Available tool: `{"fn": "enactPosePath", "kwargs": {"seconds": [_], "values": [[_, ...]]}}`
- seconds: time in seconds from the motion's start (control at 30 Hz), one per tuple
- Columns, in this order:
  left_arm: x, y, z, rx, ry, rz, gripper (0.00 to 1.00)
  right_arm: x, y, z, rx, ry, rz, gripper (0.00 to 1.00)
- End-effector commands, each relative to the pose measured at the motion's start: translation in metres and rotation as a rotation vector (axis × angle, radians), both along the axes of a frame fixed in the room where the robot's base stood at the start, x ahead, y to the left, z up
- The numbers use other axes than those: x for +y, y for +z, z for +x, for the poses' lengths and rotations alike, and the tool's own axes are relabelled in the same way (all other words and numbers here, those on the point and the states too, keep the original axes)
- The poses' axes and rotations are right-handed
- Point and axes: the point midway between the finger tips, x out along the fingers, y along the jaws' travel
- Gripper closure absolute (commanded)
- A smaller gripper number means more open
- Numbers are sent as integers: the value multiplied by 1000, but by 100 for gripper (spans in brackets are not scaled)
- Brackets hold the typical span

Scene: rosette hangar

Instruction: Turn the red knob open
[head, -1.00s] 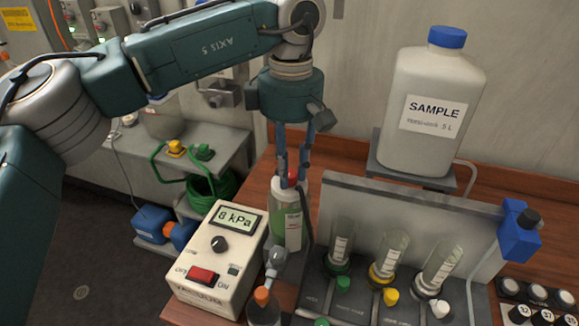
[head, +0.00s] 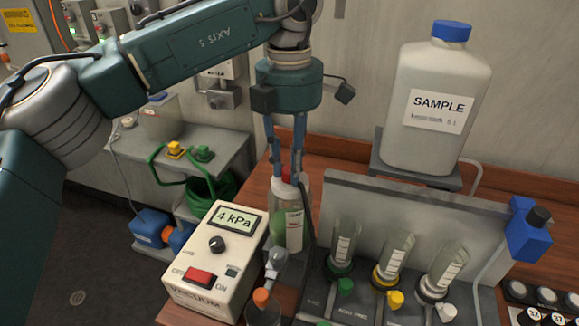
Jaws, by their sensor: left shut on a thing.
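The red knob (head: 286,178) sits at the top of a white-capped bottle with green contents (head: 285,232), on the wooden bench. Only a little of the knob shows between the fingers. My left gripper (head: 286,174) points straight down from above and is shut on the red knob. The vacuum box (head: 205,262) stands just left of the bottle, with a black dial, a red rocker switch and a display (head: 236,219) reading 4 kPa. My right gripper is not in view.
A grey rack (head: 400,215) with three clear funnels and green, yellow and white taps stands to the right. A large SAMPLE jug (head: 433,100) stands behind it. An orange-capped bottle (head: 262,308) is in front. A side shelf (head: 205,150) is at left.

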Motion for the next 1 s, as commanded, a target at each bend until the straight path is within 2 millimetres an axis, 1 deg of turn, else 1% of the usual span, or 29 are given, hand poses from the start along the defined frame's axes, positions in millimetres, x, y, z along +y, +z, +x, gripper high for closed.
{"fn": "enactPosePath", "kwargs": {"seconds": [0.3,0.6,0.8,1.0], "values": [[-1,1,2,-6,299,-7,100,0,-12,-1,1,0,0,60],[-1,2,2,-7,541,-8,100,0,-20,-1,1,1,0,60],[0,3,2,-7,652,-9,100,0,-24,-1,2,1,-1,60],[0,4,3,-7,713,-11,100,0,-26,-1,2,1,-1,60]]}}
